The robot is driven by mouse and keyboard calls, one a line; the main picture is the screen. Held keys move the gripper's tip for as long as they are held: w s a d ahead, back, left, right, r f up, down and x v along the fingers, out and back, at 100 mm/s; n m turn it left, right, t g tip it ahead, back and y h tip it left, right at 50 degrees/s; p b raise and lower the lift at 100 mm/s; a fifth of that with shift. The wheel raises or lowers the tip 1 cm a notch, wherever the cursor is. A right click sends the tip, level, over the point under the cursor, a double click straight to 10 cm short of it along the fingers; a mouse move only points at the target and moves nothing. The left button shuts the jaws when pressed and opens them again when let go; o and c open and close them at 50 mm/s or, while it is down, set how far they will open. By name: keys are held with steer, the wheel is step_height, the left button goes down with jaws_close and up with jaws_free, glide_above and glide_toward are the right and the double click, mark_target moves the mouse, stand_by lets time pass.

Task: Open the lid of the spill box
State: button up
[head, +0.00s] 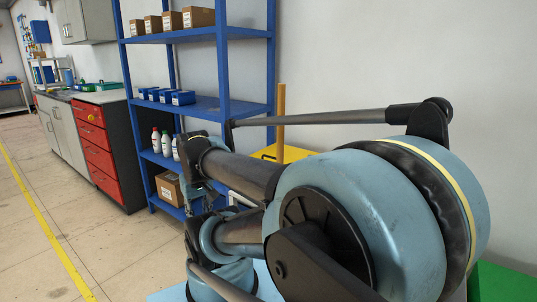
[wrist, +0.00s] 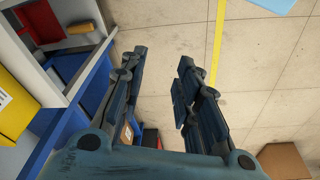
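No box that I can name for certain as the spill box shows. A yellow object (head: 290,153) with a flat top and an upright yellow post stands behind my arm in the head view, mostly hidden. In the wrist view a yellow box-like thing (wrist: 14,105) with a white label is cut off at the left edge. I cannot tell whether they are the same thing or whether either has a lid. My gripper (wrist: 162,58) is open in the wrist view, its two dark fingers apart with only floor between them. It touches nothing that I can see.
A blue shelf rack (head: 222,60) holds cardboard boxes, blue bins and bottles. A red-drawer cabinet (head: 92,143) stands to its left. A brown box (wrist: 284,160) lies at lower right in the wrist view. Open floor with a yellow line (head: 45,228) runs along the left.

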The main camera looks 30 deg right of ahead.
steer(key=w+d+r+n+h, duration=0.1)
steer(key=w+d+r, duration=0.8)
steer(key=d, duration=0.2)
steer(key=w+d+r+n, duration=0.2)
steer(key=w+d+r, duration=0.7)
steer(key=d+r, duration=0.15)
steer(key=w+d+r+n+g, duration=0.1)
steer(key=w+d, duration=0.1)
steer(key=d, duration=0.6)
steer(key=w+d, duration=0.2)
steer(key=d, duration=0.5)
steer(key=shift+h, duration=0.4)
steer(key=x, duration=1)
steer(key=s+x, duration=0.1)
steer(key=x, duration=0.5)
steer(key=shift+d, duration=0.2)
jaws_close()
